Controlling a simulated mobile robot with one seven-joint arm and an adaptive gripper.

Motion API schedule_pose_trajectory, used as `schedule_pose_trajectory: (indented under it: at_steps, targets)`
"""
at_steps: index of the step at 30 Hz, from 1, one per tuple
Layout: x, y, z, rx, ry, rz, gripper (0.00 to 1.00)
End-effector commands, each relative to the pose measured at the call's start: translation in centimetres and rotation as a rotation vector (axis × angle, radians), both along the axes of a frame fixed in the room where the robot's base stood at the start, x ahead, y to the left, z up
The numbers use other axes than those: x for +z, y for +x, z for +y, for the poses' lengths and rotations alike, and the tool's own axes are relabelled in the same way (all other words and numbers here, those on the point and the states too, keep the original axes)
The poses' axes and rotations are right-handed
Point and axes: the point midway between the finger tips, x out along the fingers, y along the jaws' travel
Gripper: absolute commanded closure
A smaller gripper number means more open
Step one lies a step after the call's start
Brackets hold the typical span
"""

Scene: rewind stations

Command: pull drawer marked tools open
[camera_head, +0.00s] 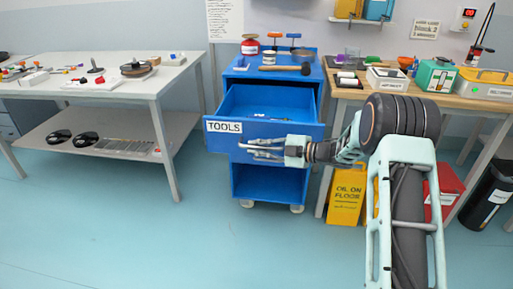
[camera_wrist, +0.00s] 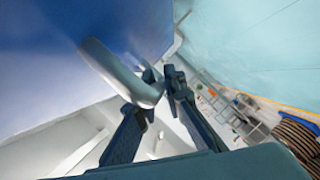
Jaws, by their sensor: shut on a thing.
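The blue drawer marked TOOLS (camera_head: 275,130) stands pulled out from the blue cart (camera_head: 225,85), and its open top shows a few small items inside. Its white label with black letters is at the left of the front. My gripper (camera_head: 252,148) is in front of the drawer face, just below the label, reaching in from the right. In the wrist view my gripper (camera_wrist: 163,82) is shut on the pale drawer handle (camera_wrist: 115,72), a bar along the blue front. The handle is mostly hidden by my fingers in the head view.
A hammer (camera_head: 280,67) and several knobbed items sit on the cart top. A white table (camera_head: 140,90) stands left, a wooden workbench (camera_head: 345,92) right. A yellow floor sign (camera_head: 346,195) and red bin (camera_head: 445,190) are right of the cart. The floor in front is clear.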

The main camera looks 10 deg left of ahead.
Motion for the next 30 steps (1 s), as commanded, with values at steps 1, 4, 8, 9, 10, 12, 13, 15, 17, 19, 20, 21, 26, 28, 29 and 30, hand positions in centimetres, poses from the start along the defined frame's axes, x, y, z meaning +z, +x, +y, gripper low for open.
schedule_pose_trajectory:
  at_steps: [1, 4, 8, 9, 10, 12, 13, 15, 17, 19, 20, 21, 26, 28, 29, 30]
  targets:
    - [0.0, 0.0, 0.0, 0.0, 0.0, 0.0, 1.0]
    - [0.0, 0.0, 0.0, 0.0, 0.0, 0.0, 1.0]
    - [0.0, 0.0, -0.1, -0.001, -0.001, 0.0, 1.0]
    - [0.0, 0.0, 0.0, -0.001, 0.0, 0.001, 1.0]
    - [0.0, 0.0, -0.1, -0.001, 0.0, 0.001, 0.87]
    - [0.0, 0.0, -0.1, -0.001, -0.001, 0.0, 0.8]
    - [0.0, 0.0, 0.0, -0.001, 0.0, 0.001, 0.76]
    - [0.0, 0.0, 0.0, -0.001, -0.001, 0.0, 0.73]
    - [0.0, 0.0, 0.0, 0.0, 0.0, 0.0, 0.73]
    - [0.0, 0.0, 0.0, 0.0, 0.0, 0.0, 0.73]
    - [0.0, 0.0, 0.0, 0.0, 0.0, 0.0, 0.73]
    - [0.0, 0.0, 0.0, 0.0, 0.0, 0.0, 0.73]
    - [0.2, -0.3, -0.9, -0.002, -0.001, 0.0, 0.73]
    - [0.4, -0.6, -2.0, -0.004, -0.001, 0.0, 0.73]
    - [0.6, -0.8, -2.5, -0.004, -0.001, -0.001, 0.73]
    - [0.8, -1.0, -3.2, -0.004, -0.001, -0.001, 0.73]
